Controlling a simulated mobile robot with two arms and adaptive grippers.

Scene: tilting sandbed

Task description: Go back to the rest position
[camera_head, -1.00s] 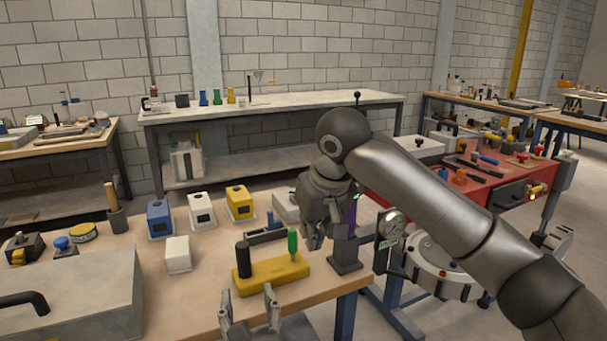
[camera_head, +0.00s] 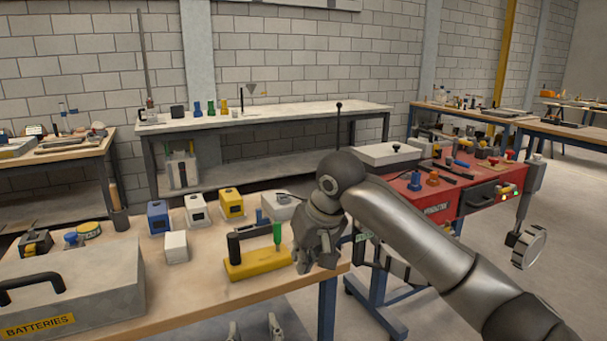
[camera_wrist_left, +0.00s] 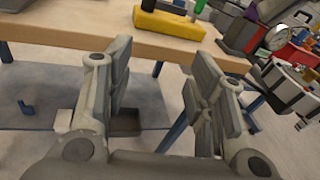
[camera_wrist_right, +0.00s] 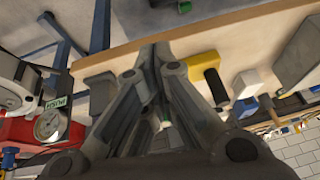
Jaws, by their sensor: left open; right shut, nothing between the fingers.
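My right gripper (camera_head: 318,258) hangs at the end of my right arm, over the right end of the wooden table (camera_head: 215,291). Its fingers are shut and empty in the right wrist view (camera_wrist_right: 155,58). My left gripper (camera_head: 256,330) is at the bottom edge of the head view, in front of the table's front edge. In the left wrist view its two fingers (camera_wrist_left: 158,90) stand wide apart with nothing between them. A yellow block (camera_head: 257,264) with a black handle and a green-handled tool lies on the table, just left of my right gripper.
A grey batteries case (camera_head: 95,275) stands at the table's left. Blue (camera_head: 159,217), white (camera_head: 196,210) and yellow (camera_head: 231,203) boxes stand at the back. A red bench (camera_head: 428,199) is at the right. The floor on the right is mostly clear.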

